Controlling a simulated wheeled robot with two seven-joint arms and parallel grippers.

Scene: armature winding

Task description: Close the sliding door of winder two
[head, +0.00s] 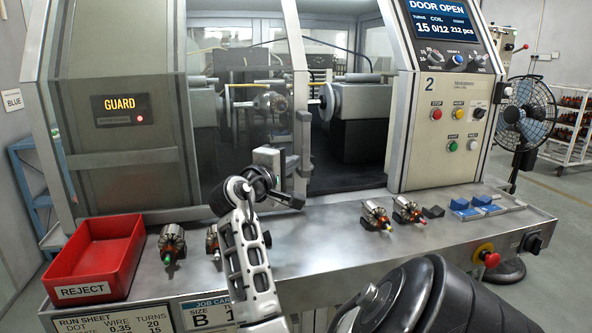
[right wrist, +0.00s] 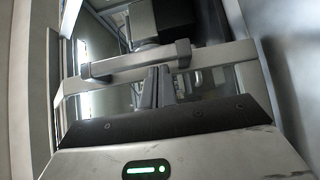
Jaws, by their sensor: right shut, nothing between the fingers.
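The sliding door (head: 292,45) of winder two is a clear panel in a grey frame. It stands at the left of the doorway, and the opening (head: 350,165) to its right is uncovered. The screen (head: 440,18) reads DOOR OPEN. My right gripper (head: 283,162) is at the door's right-hand frame post, near its lower part. In the right wrist view its fingers (right wrist: 157,76) are shut and empty, with the tips close to a light bar (right wrist: 135,64) with two dark brackets. I cannot tell whether they touch it. My left gripper is out of view.
A red reject bin (head: 95,253) stands at the left of the steel ledge (head: 330,230). Armatures (head: 173,243) lie on the ledge at both sides of my arm. Blue-handled items (head: 465,208) and a red stop button (head: 487,255) are at the right.

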